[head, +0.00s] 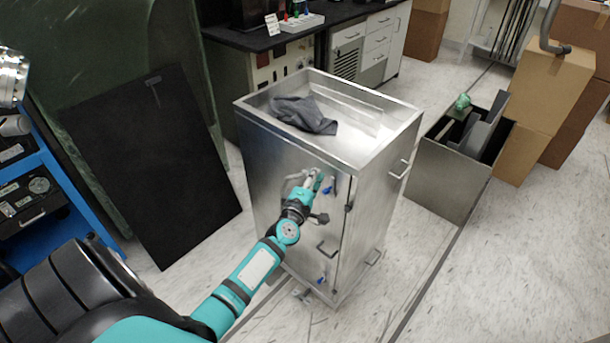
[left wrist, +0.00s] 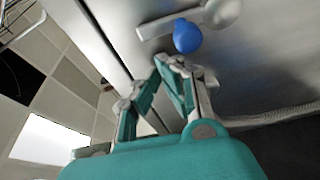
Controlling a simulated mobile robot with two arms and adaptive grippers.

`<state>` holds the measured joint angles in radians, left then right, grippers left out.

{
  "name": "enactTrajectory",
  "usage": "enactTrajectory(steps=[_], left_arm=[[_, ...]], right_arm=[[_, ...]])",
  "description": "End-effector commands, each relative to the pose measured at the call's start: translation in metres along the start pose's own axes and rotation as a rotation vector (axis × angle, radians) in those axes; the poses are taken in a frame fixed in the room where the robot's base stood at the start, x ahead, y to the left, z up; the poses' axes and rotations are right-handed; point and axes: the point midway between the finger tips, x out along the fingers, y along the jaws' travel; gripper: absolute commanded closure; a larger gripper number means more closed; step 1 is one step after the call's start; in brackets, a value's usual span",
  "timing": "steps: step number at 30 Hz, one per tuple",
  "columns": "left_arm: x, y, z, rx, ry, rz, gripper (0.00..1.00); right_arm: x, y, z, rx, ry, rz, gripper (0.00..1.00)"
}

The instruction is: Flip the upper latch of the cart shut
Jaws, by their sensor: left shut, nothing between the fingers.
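The metal cart (head: 285,165) stands in the middle of the head view, its door side facing me. The upper latch (head: 329,186) has a blue tip and sits high on the door near its right edge. My left gripper (head: 314,180) is at the door just left of this latch, its fingers shut and empty. In the left wrist view the latch's blue knob (left wrist: 187,36) and grey metal arm (left wrist: 160,26) lie just beyond the fingertips (left wrist: 180,66). I cannot tell whether they touch. A lower blue-tipped latch (head: 321,281) shows near the door's bottom. My right gripper is not in view.
A dark cloth (head: 304,114) lies on the cart's top tray. An open grey bin (head: 448,178) stands to the right, with cardboard boxes (head: 545,85) behind it. A black panel (head: 150,165) leans at the left. Open floor lies in front of the cart.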

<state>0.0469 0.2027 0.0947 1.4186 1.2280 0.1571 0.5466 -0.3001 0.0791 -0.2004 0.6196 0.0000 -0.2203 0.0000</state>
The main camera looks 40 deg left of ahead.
Motion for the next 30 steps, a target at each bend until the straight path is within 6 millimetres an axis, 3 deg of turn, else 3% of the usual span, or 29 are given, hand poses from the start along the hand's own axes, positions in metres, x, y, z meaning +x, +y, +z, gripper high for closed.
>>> enactTrajectory(steps=[6, 30], left_arm=[[-0.004, 0.001, 0.012, 0.001, 0.001, 0.002, 1.00], [-0.006, 0.002, 0.017, 0.070, 0.001, 0.027, 1.00]], right_arm=[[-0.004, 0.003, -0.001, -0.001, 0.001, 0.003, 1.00], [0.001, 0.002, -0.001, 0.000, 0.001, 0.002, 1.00]])
